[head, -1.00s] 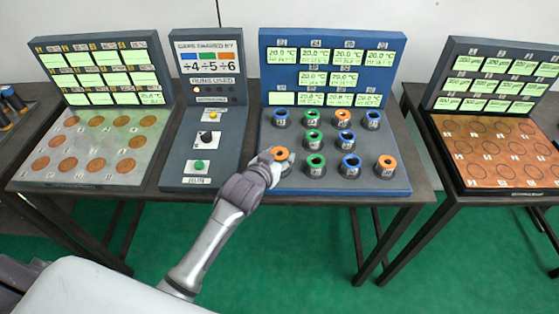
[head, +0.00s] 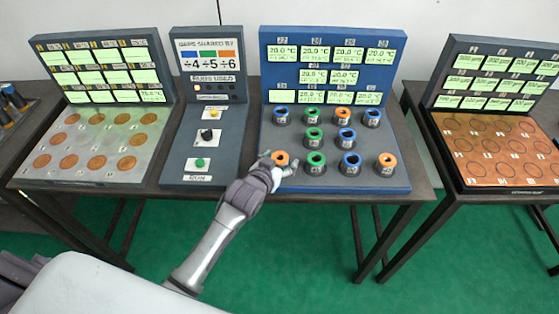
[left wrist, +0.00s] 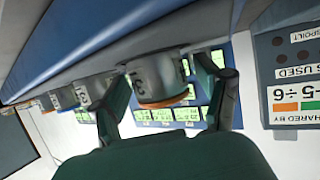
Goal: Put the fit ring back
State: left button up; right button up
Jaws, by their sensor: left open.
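The blue sloped panel (head: 240,177) carries several dark posts topped with blue, green or orange rings. My left gripper (head: 279,165) is open at the front left post, with its fingers around the orange ring (head: 281,157). In the left wrist view my left gripper's fingers (left wrist: 163,72) stand apart on either side of a grey post (left wrist: 155,72) with an orange rim (left wrist: 167,100). I cannot see clear contact. Another orange ring (head: 386,160) sits on the front right post. Which ring is the fit ring I cannot tell. My right gripper is not in view.
A panel with buttons (head: 201,163) stands just left of the ring panel. A board with copper discs (head: 95,161) is farther left. Another copper board (head: 500,150) stands on a separate table at right. Neighbouring posts, such as the green-ringed one (head: 316,159), are close to my gripper.

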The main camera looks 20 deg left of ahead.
pick_arm(q)
jog(key=shift+r, duration=0.2)
jog(key=shift+s, duration=0.35)
jog(key=b+v, duration=0.1)
jog(key=v, duration=1)
jog(key=shift+s, duration=0.15)
jog(key=shift+r, duration=0.1)
